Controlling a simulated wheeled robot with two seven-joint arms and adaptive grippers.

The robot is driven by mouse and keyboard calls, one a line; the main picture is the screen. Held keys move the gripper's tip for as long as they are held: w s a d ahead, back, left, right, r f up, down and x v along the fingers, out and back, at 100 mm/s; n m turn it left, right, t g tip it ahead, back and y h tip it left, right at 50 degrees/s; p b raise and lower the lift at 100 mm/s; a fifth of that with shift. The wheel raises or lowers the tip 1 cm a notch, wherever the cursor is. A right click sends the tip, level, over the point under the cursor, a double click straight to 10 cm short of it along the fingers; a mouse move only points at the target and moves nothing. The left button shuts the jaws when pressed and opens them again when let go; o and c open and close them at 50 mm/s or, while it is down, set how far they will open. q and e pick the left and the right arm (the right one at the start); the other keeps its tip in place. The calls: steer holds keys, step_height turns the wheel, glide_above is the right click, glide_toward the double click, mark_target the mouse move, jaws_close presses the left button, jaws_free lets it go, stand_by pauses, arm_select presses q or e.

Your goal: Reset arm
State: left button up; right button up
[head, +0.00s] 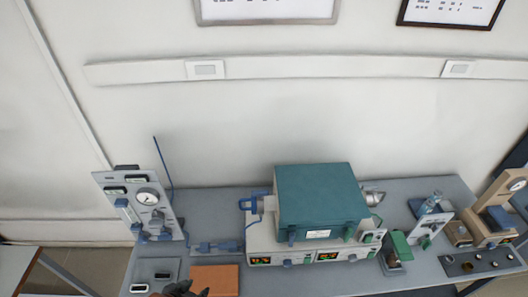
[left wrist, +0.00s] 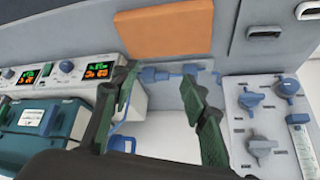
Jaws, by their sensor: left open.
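My left gripper (head: 183,290) shows at the bottom edge of the head view, dark and partly cut off, near the orange pad. In the left wrist view my left gripper (left wrist: 160,105) has its two green-and-black fingers spread apart with nothing between them. The muffle furnace (head: 318,202), with a teal top and a pale control base, stands on the bench. Its teal body also shows at the left of the left wrist view (left wrist: 25,122), with lit displays above it. My right gripper is not in view.
The grey bench (head: 405,187) runs along the wall. An orange pad (head: 215,279) lies at its front. A gauge panel (head: 140,207) stands at the left.

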arm_select(q)
steer(key=s+a+f+n+g+y, duration=0.2)
steer(key=s+a+n, duration=0.2)
steer(key=s+a, duration=0.7)
steer(key=s+d+f+g+b, duration=0.2)
steer(key=f+b, duration=0.5)
steer(key=f, duration=3.3)
steer(key=s+f+m+g+b, duration=0.1)
steer(key=s+f+b, duration=0.4)
steer(key=s+f, duration=1.4)
steer(key=shift+s+a+f+b, duration=0.3)
steer(key=shift+s+a+f, duration=0.15)
steer(key=shift+f, duration=0.4)
